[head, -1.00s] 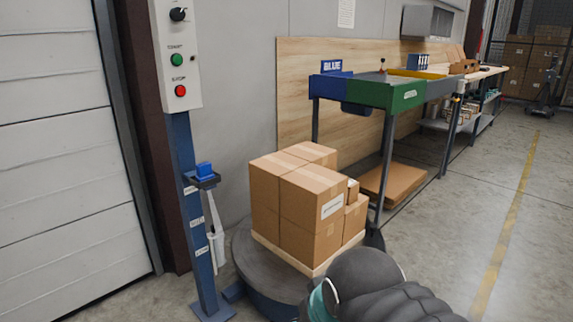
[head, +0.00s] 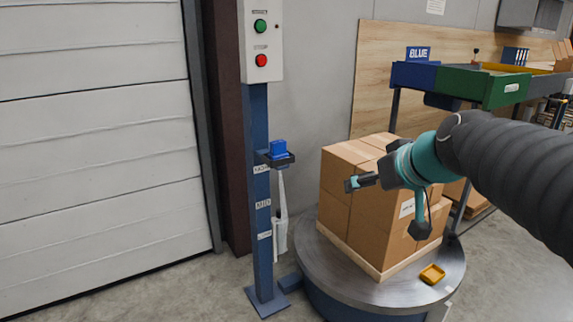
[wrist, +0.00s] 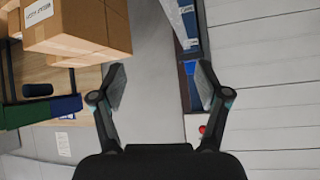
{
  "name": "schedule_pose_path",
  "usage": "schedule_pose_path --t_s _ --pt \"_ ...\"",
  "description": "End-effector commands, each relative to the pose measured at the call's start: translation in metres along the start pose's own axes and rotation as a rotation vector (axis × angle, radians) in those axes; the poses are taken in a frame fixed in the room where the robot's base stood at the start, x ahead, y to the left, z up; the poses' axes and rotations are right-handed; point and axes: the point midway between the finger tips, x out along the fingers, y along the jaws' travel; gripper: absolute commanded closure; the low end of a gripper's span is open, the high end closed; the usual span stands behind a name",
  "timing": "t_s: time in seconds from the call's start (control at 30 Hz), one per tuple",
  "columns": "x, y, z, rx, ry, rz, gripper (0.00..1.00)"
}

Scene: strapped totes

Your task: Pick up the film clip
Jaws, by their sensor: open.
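A small blue block-like piece (head: 278,147) sits on a dark bracket (head: 277,160) on the blue post; it may be the film clip. It also shows in the wrist view (wrist: 190,68), near the right finger. A small orange-yellow piece (head: 432,273) lies on the turntable's front right rim; I cannot tell for certain which of the two is the clip. My gripper (head: 358,183) is open and empty, in front of the boxes and right of the bracket, apart from it. In the wrist view its fingers (wrist: 160,85) are spread with nothing between them.
Stacked cartons (head: 340,185) stand on a pallet on the round turntable (head: 330,268). The blue post (head: 262,220) carries a button panel (head: 261,45) and a hanging white film (head: 281,220). A bench with blue and green bins (head: 490,86) is behind right. Floor left of the post is clear.

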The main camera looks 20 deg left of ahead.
Motion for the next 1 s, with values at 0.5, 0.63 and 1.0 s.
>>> schedule_pose_path --t_s 0.5,0.63,1.0 --pt "0.130 -0.067 -0.135 -0.216 0.287 -0.186 0.25" --pt "0.144 -0.071 -0.141 -0.222 0.292 -0.190 0.25" --pt "0.201 -0.085 -0.158 -0.221 0.291 -0.189 0.25"
